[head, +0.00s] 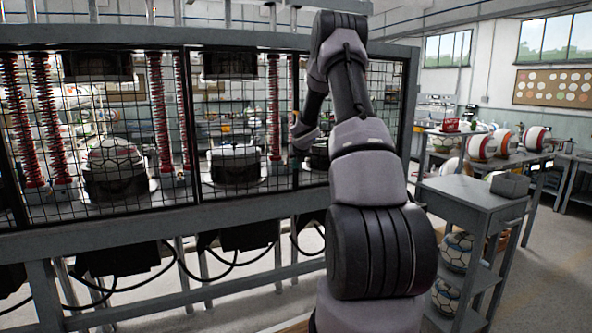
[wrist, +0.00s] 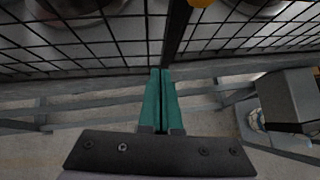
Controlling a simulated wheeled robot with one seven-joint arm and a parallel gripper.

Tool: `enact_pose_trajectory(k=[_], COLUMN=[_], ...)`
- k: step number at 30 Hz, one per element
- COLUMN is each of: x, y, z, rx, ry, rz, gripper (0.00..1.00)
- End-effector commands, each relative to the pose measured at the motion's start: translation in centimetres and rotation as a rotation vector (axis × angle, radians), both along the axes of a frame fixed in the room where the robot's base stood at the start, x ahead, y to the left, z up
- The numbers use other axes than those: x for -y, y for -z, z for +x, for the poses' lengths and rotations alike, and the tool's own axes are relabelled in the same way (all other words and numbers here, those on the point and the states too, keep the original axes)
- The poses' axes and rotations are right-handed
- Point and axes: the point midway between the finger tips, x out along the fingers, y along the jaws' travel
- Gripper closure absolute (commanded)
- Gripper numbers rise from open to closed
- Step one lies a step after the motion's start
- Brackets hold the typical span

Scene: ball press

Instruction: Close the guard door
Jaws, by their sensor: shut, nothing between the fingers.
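The guard of black wire mesh in dark frames (head: 188,110) spans the front of the press in the head view. Which panel is the door is not clear, and its right part is partly hidden behind my arm. No open gap shows in the visible mesh. In the wrist view, mesh lies on both sides of a dark frame bar (wrist: 178,30). My gripper (wrist: 161,74) has its green fingers together and empty, with the tips at the lower edge of the mesh near that bar; contact cannot be told.
Behind the mesh are red springs (head: 161,115) and a ball on a press base (head: 112,160). A grey cart (head: 470,192) with balls on lower shelves stands right of my arm. A table with balls (head: 505,155) is farther back. Open floor shows at the right.

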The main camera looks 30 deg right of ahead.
Motion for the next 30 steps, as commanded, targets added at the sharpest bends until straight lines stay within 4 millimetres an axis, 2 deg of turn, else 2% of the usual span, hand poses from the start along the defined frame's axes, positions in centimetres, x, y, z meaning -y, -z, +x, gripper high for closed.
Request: enact_pose_trajectory(k=[6, 12, 19, 30], x=[0.5, 0.8, 1.0, 0.9], y=[0.0, 0.0, -0.1, -0.3], z=[3.3, 5.3, 6.6, 7.1], rx=[0.001, 0.001, 0.002, 0.008], ry=[-0.139, -0.193, -0.226, -0.228], rz=[-0.002, -0.001, -0.001, 0.000], gripper=[1.00, 1.00, 1.00, 1.00])
